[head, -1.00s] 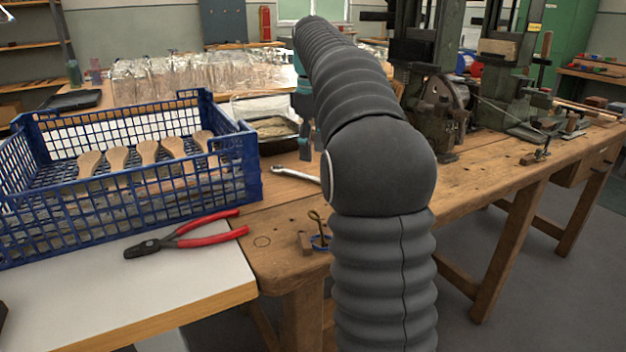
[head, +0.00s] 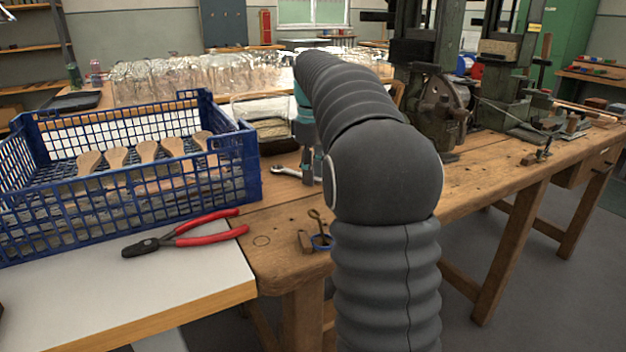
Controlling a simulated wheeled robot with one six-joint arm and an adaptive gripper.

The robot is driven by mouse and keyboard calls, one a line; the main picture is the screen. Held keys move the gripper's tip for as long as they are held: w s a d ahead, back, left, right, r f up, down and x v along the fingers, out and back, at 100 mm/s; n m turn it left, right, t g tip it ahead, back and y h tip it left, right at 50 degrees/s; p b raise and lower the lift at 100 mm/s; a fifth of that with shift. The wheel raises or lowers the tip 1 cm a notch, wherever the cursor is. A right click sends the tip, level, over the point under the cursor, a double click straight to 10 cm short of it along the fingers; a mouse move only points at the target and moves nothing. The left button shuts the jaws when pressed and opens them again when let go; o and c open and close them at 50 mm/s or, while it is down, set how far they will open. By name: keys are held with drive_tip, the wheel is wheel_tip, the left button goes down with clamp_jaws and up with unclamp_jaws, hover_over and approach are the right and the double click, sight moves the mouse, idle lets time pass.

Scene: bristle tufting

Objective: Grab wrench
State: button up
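The wrench (head: 283,170) is a silver metal tool lying on the wooden workbench, just right of the blue crate. Its open jaw end points left, and the rest of it is hidden behind my gripper and arm. My gripper (head: 313,172) has teal and dark grey parts and points down at the wrench's shaft. Its fingertips are at about the height of the bench top. Two finger parts show, but my arm covers part of the view, and I cannot tell whether they touch the wrench or are closed on it.
A blue crate (head: 130,196) with wooden brush handles stands left. Red-handled pliers (head: 185,236) lie in front of it. Heavy machines (head: 437,110) stand to the right.

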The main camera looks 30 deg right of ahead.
clamp_jaws()
drive_tip(key=shift+r, duration=0.15)
